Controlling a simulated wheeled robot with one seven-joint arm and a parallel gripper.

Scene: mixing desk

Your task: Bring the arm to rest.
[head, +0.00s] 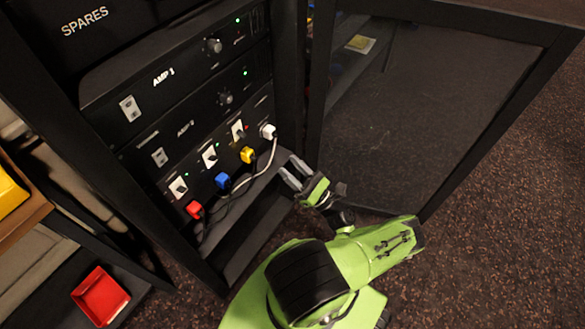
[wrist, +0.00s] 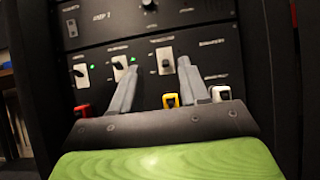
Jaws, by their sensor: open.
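My green arm reaches up from the bottom of the head view. My gripper (head: 288,170) is open and empty, just in front of the lower rack unit and to the right of its plugs. In the wrist view my gripper (wrist: 158,75) shows two grey fingers spread apart, with nothing between them but the panel behind. The fingertips look apart from the white plug (head: 268,131), though the exact gap is hard to judge.
The black rack holds AMP 1 (head: 165,75) and further units. Red (head: 194,209), blue (head: 222,181) and yellow (head: 247,155) plugs sit in the lowest panel. The glazed door (head: 420,90) stands open at right. A red tray (head: 100,296) lies lower left. Carpet is clear at right.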

